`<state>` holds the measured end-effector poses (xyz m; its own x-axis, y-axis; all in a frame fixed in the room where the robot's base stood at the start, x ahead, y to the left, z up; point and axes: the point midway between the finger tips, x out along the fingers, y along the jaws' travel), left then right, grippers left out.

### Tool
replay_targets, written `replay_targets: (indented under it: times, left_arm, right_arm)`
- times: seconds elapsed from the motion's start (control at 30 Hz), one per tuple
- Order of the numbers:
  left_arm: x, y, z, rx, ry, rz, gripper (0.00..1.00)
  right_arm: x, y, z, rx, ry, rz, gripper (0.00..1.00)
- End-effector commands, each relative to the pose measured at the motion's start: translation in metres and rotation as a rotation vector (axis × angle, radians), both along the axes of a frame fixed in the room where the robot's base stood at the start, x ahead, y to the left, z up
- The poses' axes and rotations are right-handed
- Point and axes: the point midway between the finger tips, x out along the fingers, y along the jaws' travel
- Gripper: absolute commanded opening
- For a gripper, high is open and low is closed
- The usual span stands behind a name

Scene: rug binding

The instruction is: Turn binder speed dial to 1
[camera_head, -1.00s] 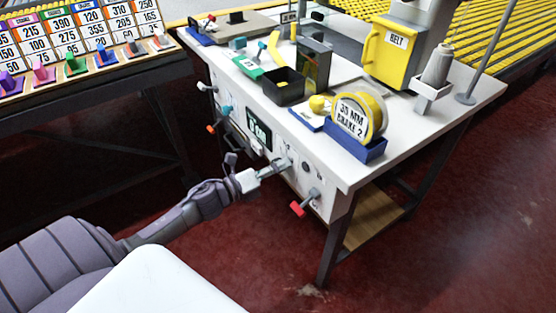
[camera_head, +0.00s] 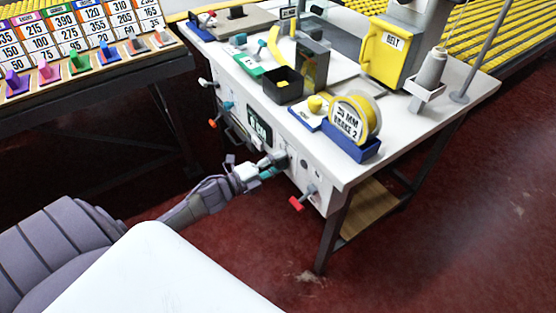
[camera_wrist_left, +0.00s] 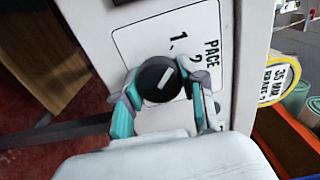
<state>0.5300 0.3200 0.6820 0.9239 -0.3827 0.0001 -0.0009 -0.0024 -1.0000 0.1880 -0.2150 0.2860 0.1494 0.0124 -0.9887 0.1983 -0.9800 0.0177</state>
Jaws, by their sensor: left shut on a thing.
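The black speed dial (camera_wrist_left: 152,84) with a white pointer line is on the white front panel (camera_wrist_left: 92,22) of the binder bench. The panel is marked PACE, with 1 and 2 readable beside the dial. The pointer slants up and right, roughly between 1 and 2; its exact setting is hard to tell. My left gripper (camera_wrist_left: 163,92) has its teal-padded fingers on either side of the dial, shut on it. In the head view my left gripper (camera_head: 272,167) is at the bench front and hides the dial. My right gripper is not in view.
A red-handled lever (camera_head: 298,203) sticks out right of my gripper, and a dark display (camera_head: 260,131) is to its left. The bench top (camera_head: 350,178) carries a blue holder (camera_head: 352,149) with a yellow reel and a yellow BELT box (camera_head: 385,50). Open red floor lies in front.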

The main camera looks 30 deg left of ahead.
Motion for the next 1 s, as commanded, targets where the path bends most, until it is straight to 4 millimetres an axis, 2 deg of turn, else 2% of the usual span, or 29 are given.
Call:
replay_targets:
  times: [0.47,0.5,0.63,1.0]
  left_arm:
    - [0.0002,0.0008,-0.0002,-0.014,0.006,0.002,0.06]
    - [0.0002,0.0007,-0.0002,-0.014,0.006,0.002,0.44]
    - [0.0001,0.0006,-0.0002,-0.013,0.006,0.001,0.66]
    - [-0.0034,0.0015,-0.0006,-0.012,0.006,0.0,0.67]
  right_arm:
    - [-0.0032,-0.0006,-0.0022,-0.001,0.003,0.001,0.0]
    - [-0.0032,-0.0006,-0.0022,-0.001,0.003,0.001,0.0]
    - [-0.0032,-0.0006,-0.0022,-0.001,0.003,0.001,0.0]
    - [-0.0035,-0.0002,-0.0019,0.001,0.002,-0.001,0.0]
